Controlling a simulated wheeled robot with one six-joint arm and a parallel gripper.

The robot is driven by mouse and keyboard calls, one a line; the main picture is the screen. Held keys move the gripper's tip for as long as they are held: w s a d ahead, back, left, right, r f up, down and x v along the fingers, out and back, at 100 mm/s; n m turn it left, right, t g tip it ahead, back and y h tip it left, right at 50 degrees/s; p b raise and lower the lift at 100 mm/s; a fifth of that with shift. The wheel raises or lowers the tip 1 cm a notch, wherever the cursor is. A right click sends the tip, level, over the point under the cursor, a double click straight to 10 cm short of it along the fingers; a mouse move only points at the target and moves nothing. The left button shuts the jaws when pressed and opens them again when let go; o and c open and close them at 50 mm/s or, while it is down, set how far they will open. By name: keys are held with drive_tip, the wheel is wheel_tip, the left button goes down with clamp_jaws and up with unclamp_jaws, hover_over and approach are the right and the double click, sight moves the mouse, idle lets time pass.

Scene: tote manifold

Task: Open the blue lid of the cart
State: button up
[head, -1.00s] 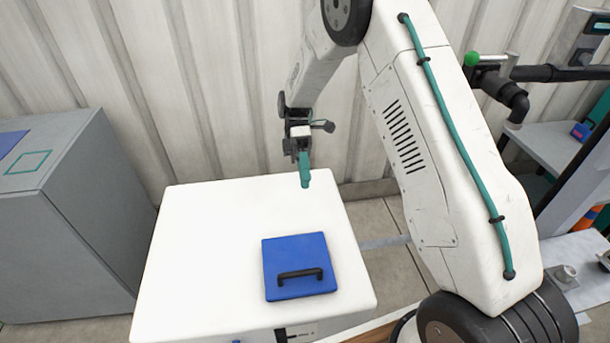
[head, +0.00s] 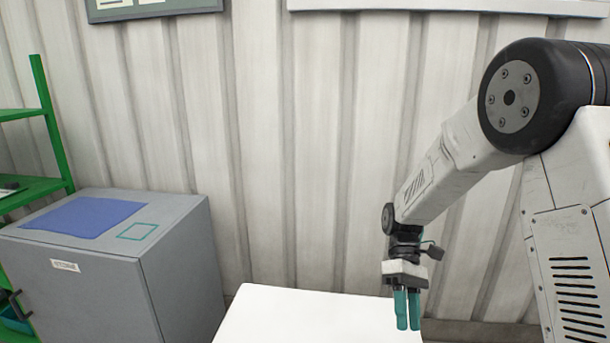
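The white cart (head: 310,315) shows only its far top part at the bottom of the head view. Its blue lid with the black handle is out of the frame now. My gripper (head: 407,328) points down with two teal fingers, at the right end of the visible cart top. The fingers are close together with at most a thin gap, and nothing shows between them. How far they are from the cart top is hard to tell.
A grey storage cabinet (head: 175,262) with a blue mat (head: 85,217) and a teal square outline on top stands at the left. A green shelf rack (head: 52,125) is at the far left. A ribbed white wall (head: 300,150) closes off the back.

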drive_tip(key=s+d+r+m+t, duration=0.2)
drive_tip(key=s+r+t, duration=0.1)
drive_tip(key=s+r, duration=0.2)
drive_tip(key=s+d+r+m+t, duration=0.1)
drive_tip(key=s+r+m+t, duration=0.2)
drive_tip(key=s+r, duration=0.3)
drive_tip(key=s+d+r+m+t+h, duration=0.1)
drive_tip(key=s+r+t, duration=0.3)
drive_tip(key=s, duration=0.6)
drive_tip(key=shift+d+r+m+t, duration=0.4)
drive_tip(key=shift+d+r+m, duration=0.3)
drive_tip(key=shift+d+m, duration=0.15)
drive_tip(key=shift+s+r, duration=0.1)
drive_tip(key=shift+r, duration=0.1)
clamp_jaws()
